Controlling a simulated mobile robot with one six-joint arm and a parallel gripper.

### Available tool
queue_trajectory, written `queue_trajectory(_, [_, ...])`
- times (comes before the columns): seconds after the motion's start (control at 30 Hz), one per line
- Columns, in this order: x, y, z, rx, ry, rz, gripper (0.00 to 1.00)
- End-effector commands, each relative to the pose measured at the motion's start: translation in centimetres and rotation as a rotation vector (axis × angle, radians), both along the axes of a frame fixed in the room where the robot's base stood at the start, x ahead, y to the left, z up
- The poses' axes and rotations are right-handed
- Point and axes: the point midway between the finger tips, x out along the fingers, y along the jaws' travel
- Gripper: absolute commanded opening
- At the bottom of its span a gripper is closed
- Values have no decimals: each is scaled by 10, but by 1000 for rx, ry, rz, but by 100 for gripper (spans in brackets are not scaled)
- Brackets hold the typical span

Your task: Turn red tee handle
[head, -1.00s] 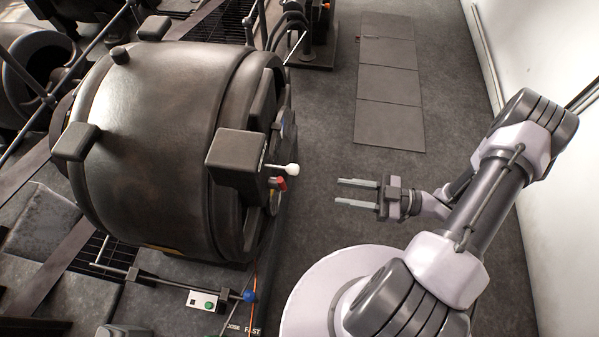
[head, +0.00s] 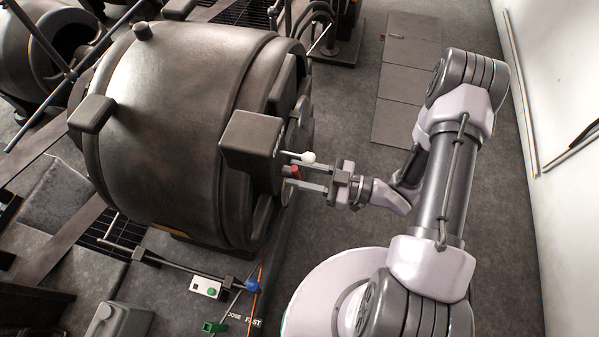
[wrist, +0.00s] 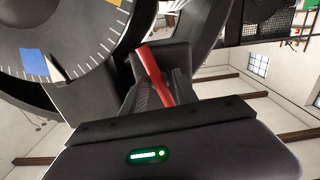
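The red tee handle (head: 295,170) sticks out from the right end of the big dark dynamo drum, below a dark box. My gripper (head: 292,173) is at the handle, with its two parallel fingers apart, one on the far side and one on the near side of it. In the wrist view the red handle (wrist: 153,75) lies slanted between the dark fingers. Whether either finger touches it I cannot tell.
A lever with a white knob (head: 308,157) sits just beyond the red handle, close to my far finger. The dark box (head: 250,138) overhangs to the left. A graduated dial (wrist: 60,40) with a blue patch shows in the wrist view. The floor to the right is clear.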

Motion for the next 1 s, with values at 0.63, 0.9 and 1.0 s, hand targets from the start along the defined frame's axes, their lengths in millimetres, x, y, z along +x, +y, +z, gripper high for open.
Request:
queue_trajectory(0.63, [0, 0, 0, -14, -38, 0, 0])
queue_trajectory(0.9, [0, 0, 0, -13, -37, 0, 0])
queue_trajectory(1.0, [0, 0, 0, -13, -37, 0, 0])
